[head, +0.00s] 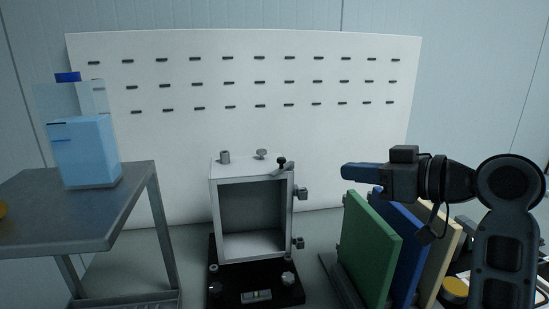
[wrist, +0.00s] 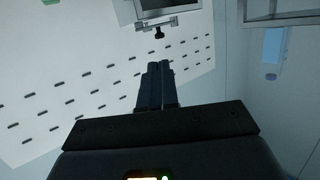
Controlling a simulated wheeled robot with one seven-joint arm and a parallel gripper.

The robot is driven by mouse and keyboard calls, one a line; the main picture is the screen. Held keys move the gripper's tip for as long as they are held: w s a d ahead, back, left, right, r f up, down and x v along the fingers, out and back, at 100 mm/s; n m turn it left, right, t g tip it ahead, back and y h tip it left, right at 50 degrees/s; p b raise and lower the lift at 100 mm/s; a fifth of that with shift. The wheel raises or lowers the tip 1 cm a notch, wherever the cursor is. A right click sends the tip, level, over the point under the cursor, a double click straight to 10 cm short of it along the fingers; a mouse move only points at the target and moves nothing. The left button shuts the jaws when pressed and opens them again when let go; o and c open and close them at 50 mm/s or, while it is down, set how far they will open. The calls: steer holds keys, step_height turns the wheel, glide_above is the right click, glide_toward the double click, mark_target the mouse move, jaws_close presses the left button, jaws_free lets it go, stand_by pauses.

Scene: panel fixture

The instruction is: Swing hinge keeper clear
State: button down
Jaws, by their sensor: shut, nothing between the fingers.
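The panel fixture is a pale box with an open front (head: 214,215) on a black base, and its edge also shows at the top of the wrist view (wrist: 168,22). A small black knobbed piece (head: 282,162) sits at its top right corner; it looks like the keeper, but I cannot be sure. A black knob also shows in the wrist view (wrist: 159,34), just beyond my fingertips. Two hinge-like blocks, an upper one (head: 301,194) and a lower one (head: 298,243), are on the box's right side. My gripper (head: 345,170) is shut and empty, right of the box, apart from it.
Green (head: 370,250), blue (head: 411,245) and cream panels stand in a rack below my gripper. A grey side table (head: 110,222) with a blue container (head: 85,150) is at left. A white slotted board (head: 190,140) stands behind. Space between gripper and box looks clear.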

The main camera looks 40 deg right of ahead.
steer(key=p, duration=0.2)
glide_toward(284, 161)
steer(key=x, duration=0.6)
steer(key=shift+w+f, duration=0.1)
steer(key=shift+w, duration=0.3)
steer(key=shift+w+a, duration=0.6)
steer(key=shift+w, duration=0.05)
steer(key=shift+a, duration=0.1)
